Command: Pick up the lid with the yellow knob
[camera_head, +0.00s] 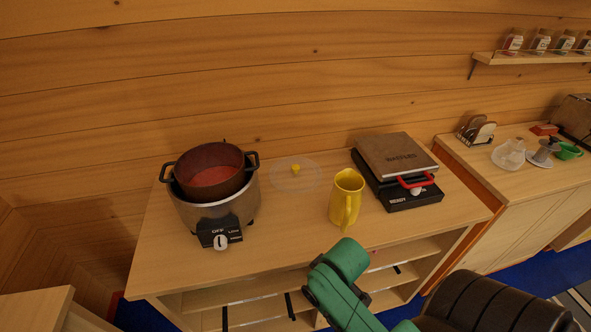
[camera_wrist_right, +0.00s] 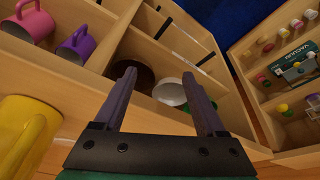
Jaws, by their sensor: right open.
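The lid (camera_head: 310,184) is a clear glass disc with a yellow knob (camera_head: 295,169). It lies on the counter near the wall in the head view, between the cooker and the yellow jug. My right gripper (camera_wrist_right: 160,82) is open and empty in the right wrist view, over the shelf compartments. In the head view my green right arm reaches in at the counter's front edge, apart from the lid; its fingers cannot be made out there. The lid does not show in the right wrist view. My left gripper is not in view.
A cooker (camera_head: 219,216) with a dark pot (camera_head: 205,160) on it stands left of the lid. A yellow jug (camera_head: 346,197) stands front right of the lid, and a waffle maker (camera_head: 397,157) farther right. Bare counter (camera_head: 285,225) lies in front of the lid.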

